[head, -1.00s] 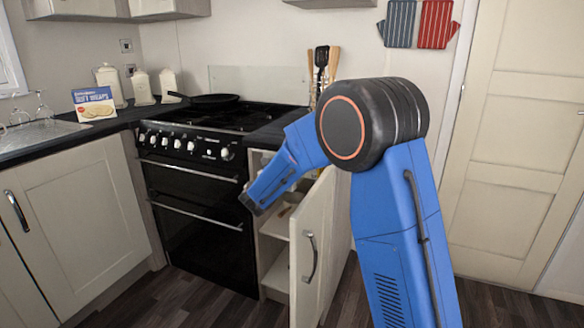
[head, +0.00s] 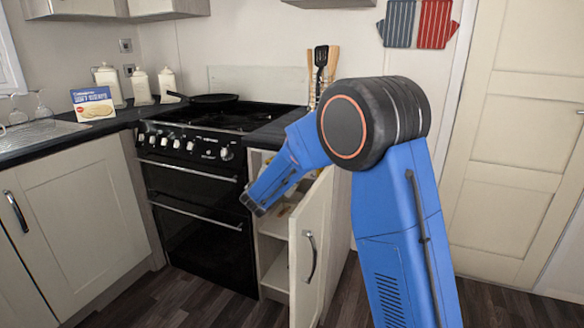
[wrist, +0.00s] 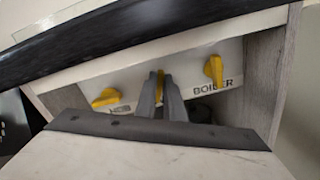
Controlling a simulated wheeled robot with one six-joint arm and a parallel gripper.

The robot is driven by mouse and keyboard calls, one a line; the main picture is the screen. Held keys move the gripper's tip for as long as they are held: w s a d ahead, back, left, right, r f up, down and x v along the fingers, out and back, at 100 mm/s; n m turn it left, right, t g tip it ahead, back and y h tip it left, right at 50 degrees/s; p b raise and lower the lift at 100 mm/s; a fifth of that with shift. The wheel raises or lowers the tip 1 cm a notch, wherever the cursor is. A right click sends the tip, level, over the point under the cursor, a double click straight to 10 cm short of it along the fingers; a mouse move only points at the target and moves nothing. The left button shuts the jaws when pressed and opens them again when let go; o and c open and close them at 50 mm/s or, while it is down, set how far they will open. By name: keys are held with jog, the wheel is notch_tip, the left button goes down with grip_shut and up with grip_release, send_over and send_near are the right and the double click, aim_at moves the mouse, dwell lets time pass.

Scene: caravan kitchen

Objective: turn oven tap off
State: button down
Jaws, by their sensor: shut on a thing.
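Three yellow taps sit on a white panel inside the open cupboard in the wrist view. The middle tap (wrist: 160,74) stands between my fingers, its handle roughly in line with them and its label hidden. I take it to be the oven tap from its place between the two labelled taps. My gripper (wrist: 160,80) is shut on this middle tap. The left tap (wrist: 105,97) is marked HOB and lies aslant. The right tap (wrist: 214,69) is marked BOILER and stands nearly upright. In the head view my fingers are not clearly visible.
The open cupboard door (head: 312,250) stands just right of the black oven (head: 195,195). A dark worktop edge (wrist: 150,40) runs above the taps, and a dark-edged pale board (wrist: 150,158) lies below them. A frying pan (head: 212,100) rests on the hob.

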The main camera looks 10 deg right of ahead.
jog(key=m, duration=0.4)
jog(key=f+m, duration=0.1)
jog(key=m, duration=0.8)
jog(key=shift+s+d+f, duration=0.2)
jog(key=shift+s+d, duration=0.05)
jog(key=shift+d, duration=0.1)
dwell(0.3)
jog(key=c, duration=1.9)
grip_release()
jog(key=shift+o, duration=0.2)
jog(key=v, duration=1.7)
jog(key=shift+s+a, duration=0.15)
